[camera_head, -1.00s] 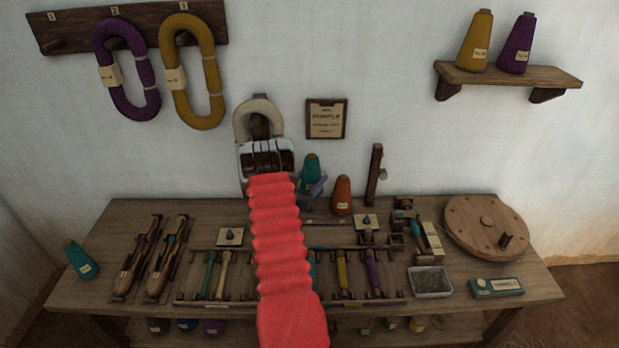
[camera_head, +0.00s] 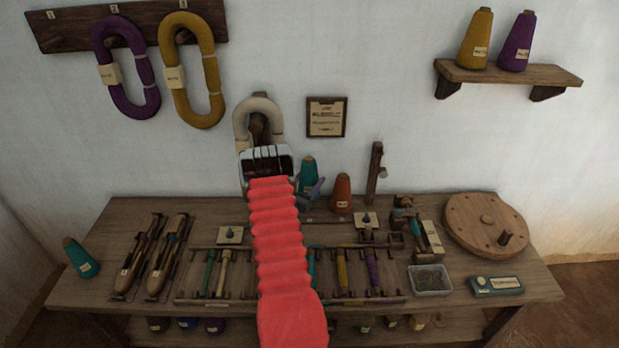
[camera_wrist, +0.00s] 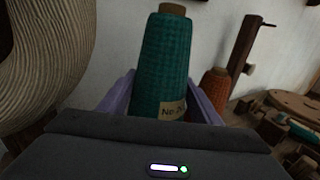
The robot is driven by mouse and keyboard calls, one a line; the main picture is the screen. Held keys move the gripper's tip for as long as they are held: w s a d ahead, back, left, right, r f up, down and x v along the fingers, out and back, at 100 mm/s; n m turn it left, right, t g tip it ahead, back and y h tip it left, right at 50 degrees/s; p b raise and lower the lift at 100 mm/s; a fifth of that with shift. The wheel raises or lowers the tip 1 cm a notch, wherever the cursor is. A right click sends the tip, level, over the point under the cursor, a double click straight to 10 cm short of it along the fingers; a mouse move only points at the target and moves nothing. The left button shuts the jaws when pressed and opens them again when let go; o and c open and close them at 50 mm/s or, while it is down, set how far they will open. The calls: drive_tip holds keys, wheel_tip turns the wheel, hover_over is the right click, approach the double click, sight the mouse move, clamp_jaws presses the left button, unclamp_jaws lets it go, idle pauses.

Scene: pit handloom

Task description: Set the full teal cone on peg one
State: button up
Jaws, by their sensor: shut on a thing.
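The teal cone (camera_head: 308,172) with a pale label is between the purple jaws of my gripper (camera_head: 311,191), at the back of the table. In the wrist view the same cone (camera_wrist: 165,65) stands close to upright between the two jaws (camera_wrist: 163,100), which are shut on it. Its lower end is hidden behind the gripper body, so I cannot tell whether it touches anything below. Peg one cannot be picked out at the cone's foot. A second, smaller-looking teal cone (camera_head: 81,258) leans at the table's left end.
An orange cone (camera_head: 341,194) stands just right of the held cone, and a dark wooden post (camera_head: 375,172) is beyond it. A cream skein (camera_head: 257,120) hangs on the wall to the left. A wooden wheel (camera_head: 487,226) and a tray (camera_head: 430,280) occupy the right.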

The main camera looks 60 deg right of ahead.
drive_tip(key=shift+f, duration=3.6)
drive_tip(key=o, duration=1.3)
drive_tip(key=shift+f, duration=0.1)
drive_tip(key=o, duration=0.3)
drive_tip(key=shift+r, duration=4.05)
